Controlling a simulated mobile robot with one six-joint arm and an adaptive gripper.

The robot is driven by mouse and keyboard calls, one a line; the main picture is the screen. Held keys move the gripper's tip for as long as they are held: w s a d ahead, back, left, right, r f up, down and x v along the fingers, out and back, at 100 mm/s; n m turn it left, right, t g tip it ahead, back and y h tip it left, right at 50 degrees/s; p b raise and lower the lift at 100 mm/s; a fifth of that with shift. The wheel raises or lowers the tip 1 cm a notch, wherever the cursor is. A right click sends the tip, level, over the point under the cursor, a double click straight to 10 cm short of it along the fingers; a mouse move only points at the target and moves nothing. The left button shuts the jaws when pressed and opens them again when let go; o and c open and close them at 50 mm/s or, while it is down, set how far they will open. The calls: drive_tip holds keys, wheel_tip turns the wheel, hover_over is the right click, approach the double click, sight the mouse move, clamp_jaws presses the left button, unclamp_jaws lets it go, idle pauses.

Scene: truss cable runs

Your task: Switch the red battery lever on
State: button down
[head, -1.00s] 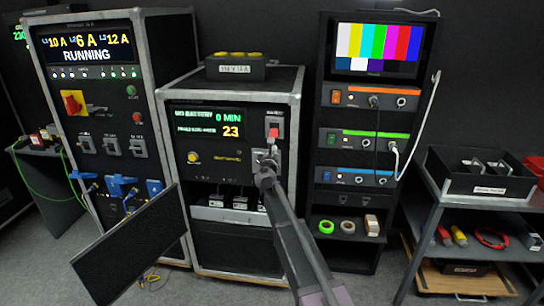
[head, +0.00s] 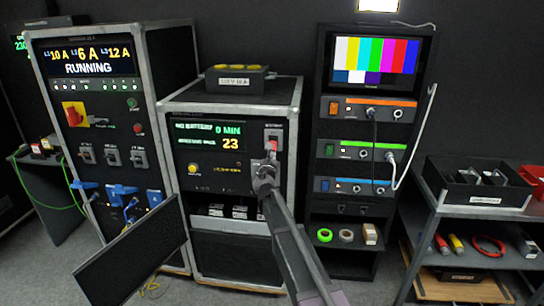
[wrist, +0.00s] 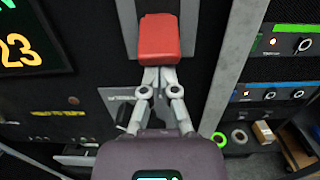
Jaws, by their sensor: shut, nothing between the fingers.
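The red battery lever (head: 271,147) sits on a pale plate at the upper right of the middle rack's front, right of its screen. In the wrist view the red lever (wrist: 159,37) is a block over the lower part of its grey plate (wrist: 128,25). My gripper (head: 269,162) is just below the lever. In the wrist view my gripper's closed fingertips (wrist: 159,74) meet the lever's lower edge, with nothing between them; I cannot tell whether they touch it. The rack screen (head: 208,139) reads "NO BATTERY 0 MIN" and 23.
A second grey switch (wrist: 120,106) lies beside and behind my fingers. A rack with a "RUNNING" display (head: 90,68) stands left. A rack with a colour-bar monitor (head: 375,60) and cables stands right. A dark panel (head: 130,250) is in front at lower left.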

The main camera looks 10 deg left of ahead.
drive_tip(key=shift+s+r+p, duration=0.3)
drive_tip(key=shift+r+p, duration=0.25)
idle(0.6)
drive_tip(key=r+p, duration=0.3)
drive_tip(key=shift+s+r, duration=0.1)
drive_tip(key=shift+s, duration=0.25)
drive_tip(key=shift+f, duration=0.25)
drive_tip(key=s+r+p, duration=0.3)
drive_tip(key=s, duration=0.6)
drive_tip(key=shift+a, duration=0.2)
idle(0.9)
